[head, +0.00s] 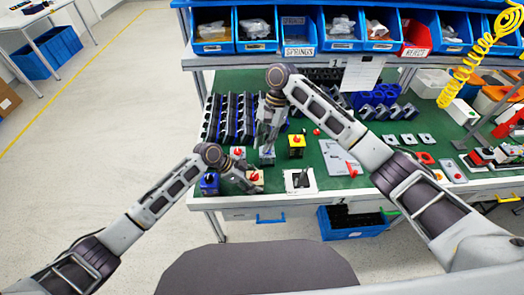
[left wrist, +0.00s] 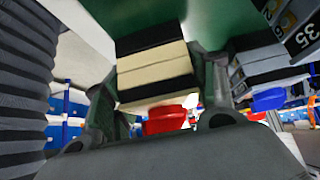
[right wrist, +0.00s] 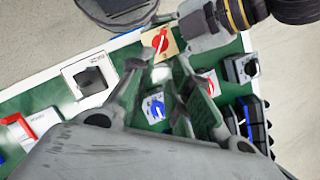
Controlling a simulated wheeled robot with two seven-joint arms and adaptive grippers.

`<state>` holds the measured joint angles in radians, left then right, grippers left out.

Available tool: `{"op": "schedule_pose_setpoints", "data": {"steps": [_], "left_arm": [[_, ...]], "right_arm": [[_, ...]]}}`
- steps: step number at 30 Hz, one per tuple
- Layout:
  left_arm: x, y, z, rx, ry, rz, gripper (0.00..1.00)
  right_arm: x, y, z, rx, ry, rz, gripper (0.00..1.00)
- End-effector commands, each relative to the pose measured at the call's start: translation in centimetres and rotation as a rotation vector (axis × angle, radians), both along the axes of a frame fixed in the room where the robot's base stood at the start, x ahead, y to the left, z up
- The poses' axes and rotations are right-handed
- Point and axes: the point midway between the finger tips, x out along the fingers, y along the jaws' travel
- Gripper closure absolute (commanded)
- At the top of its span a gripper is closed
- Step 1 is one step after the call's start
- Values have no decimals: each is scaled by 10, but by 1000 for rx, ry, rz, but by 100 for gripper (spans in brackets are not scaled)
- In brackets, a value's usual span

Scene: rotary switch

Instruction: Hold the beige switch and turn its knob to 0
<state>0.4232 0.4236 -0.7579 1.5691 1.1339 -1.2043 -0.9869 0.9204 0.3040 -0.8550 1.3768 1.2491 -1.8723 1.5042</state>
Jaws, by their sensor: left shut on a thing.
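The beige switch (head: 257,184) with a red knob is at the front edge of the green bench. My left gripper (head: 247,181) is shut on its side. In the left wrist view, the beige and black body (left wrist: 155,72) sits between the fingers, with the red knob (left wrist: 165,120) below it. In the right wrist view, the beige switch (right wrist: 172,48) shows its red knob (right wrist: 160,41); the dial marks are too small to read. My right gripper (head: 266,142) points down behind the beige switch. Its fingers (right wrist: 158,72) are apart, with nothing held between them.
A grey switch with a blue knob (right wrist: 153,108) lies beneath my right gripper. Black racks (head: 233,115) stand behind.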

Motion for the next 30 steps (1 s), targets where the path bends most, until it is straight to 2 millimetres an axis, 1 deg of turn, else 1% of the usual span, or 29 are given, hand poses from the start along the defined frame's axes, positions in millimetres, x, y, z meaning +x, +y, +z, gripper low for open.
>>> {"op": "schedule_pose_setpoints", "data": {"steps": [5,14,18,19,20,23,26,30], "left_arm": [[0,0,1,-1,-1,1,68],[0,0,1,-1,-1,1,68],[0,0,1,-1,-1,1,68],[0,0,1,-1,-1,1,68],[0,0,1,-1,-1,1,68],[0,0,1,-1,-1,1,68],[0,0,0,-1,-1,1,68],[0,0,0,-1,-1,1,68]], "right_arm": [[2,-2,8,-1,2,1,80],[3,-3,9,-1,2,1,80],[2,-3,8,-1,4,0,97],[2,-3,7,-1,6,1,100],[1,-3,6,-1,8,0,100],[-3,-3,-1,-1,21,0,100],[-10,-5,-13,-3,42,-2,100],[-22,-16,-38,-15,87,-18,100]]}}
